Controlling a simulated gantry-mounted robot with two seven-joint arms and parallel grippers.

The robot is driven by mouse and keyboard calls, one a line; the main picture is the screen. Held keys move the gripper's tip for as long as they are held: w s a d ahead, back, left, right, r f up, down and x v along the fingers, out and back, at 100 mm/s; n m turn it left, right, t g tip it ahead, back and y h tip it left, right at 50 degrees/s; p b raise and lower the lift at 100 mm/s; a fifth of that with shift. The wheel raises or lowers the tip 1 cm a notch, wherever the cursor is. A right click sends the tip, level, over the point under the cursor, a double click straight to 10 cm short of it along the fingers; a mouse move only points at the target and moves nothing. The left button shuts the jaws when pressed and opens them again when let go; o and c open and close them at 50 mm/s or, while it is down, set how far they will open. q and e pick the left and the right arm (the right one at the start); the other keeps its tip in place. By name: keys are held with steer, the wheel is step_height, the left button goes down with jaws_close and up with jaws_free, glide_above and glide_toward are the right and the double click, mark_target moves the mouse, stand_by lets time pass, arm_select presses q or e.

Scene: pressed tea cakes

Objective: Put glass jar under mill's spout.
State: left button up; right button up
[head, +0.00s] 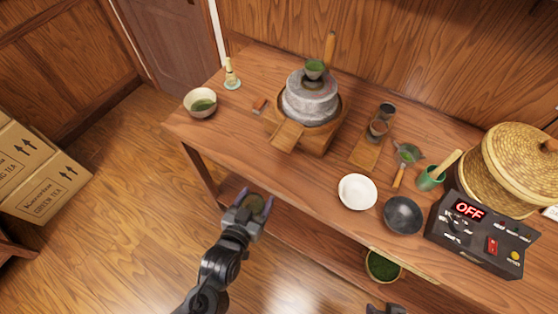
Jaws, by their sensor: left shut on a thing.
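The grey stone mill (310,104) stands on a round wooden base at the back of the table, with a wooden spout (287,135) sticking out at its front left. The jar's lower part is hidden. My right gripper (386,309) only shows as a dark piece at the bottom edge, so its jaws cannot be made out.
A bowl (201,103) and a whisk (232,74) stand left of the mill. To its right are a wooden tray (366,151), a white dish (357,192), a black bowl (403,215), a control box (481,233) and a woven basket (510,170). The table front below the spout is clear.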

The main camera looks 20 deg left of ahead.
arm_select(q)
steer(key=w+b, duration=0.1)
steer(key=w, duration=1.2)
steer(key=w+b, duration=0.1)
steer(key=w, duration=0.2)
steer(key=shift+w+a, duration=0.1)
steer(key=shift+w, duration=0.25)
steer(key=shift+w+f, duration=0.2)
steer(key=shift+w, duration=0.1)
steer(key=shift+f+b, duration=0.15)
steer(key=shift+b, duration=0.15)
steer(key=shift+s, duration=0.25)
steer(key=shift+w, duration=0.1)
steer(key=o, duration=1.1)
steer(key=shift+f, duration=0.15)
